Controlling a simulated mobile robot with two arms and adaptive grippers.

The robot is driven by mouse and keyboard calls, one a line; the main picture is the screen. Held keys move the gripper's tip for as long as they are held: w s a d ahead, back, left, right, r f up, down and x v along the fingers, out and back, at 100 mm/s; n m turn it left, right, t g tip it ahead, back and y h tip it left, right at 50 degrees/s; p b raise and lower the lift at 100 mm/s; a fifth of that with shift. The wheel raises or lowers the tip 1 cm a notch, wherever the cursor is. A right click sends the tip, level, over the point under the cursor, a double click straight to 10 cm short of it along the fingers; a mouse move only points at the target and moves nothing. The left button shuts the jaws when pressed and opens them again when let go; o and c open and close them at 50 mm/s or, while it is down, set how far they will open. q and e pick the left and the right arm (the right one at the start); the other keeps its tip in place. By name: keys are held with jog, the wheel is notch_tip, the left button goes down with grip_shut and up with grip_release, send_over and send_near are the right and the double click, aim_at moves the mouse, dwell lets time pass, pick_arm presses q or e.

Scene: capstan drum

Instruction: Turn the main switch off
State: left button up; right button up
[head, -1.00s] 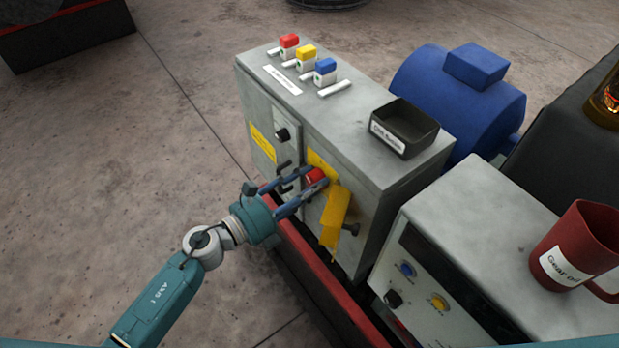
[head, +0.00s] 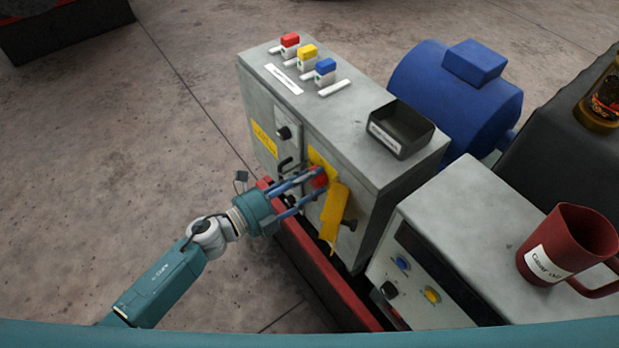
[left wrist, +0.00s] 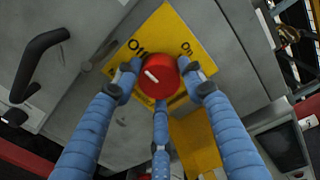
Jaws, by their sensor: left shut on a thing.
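The main switch is a red round knob (left wrist: 162,76) with a white mark, on a yellow plate (left wrist: 165,30) lettered "Off" at upper left and "On" at upper right. The mark lies on the knob's left part, on the "Off" side. In the head view the knob (head: 319,178) sits on the front of the grey cabinet (head: 350,165). My left gripper (head: 308,188) is shut on the knob, with blue fingers on its left and right and a third below it in the left wrist view. My right gripper is not in view.
A yellow tag (head: 333,213) hangs just below the knob. Black handles stick out of the cabinet front nearby. A red rail (head: 325,285) runs below. A grey control box (head: 450,225) with a red mug (head: 570,245) stands at right.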

pick_arm(q)
jog(key=shift+s+d+f, duration=0.15)
jog(key=shift+s+f, duration=0.2)
jog(key=shift+f, duration=0.05)
jog(key=o, duration=1)
jog(key=shift+o, duration=0.8)
jog(key=shift+w+r, duration=0.1)
jog(key=shift+r, duration=0.15)
jog(key=v, duration=1.2)
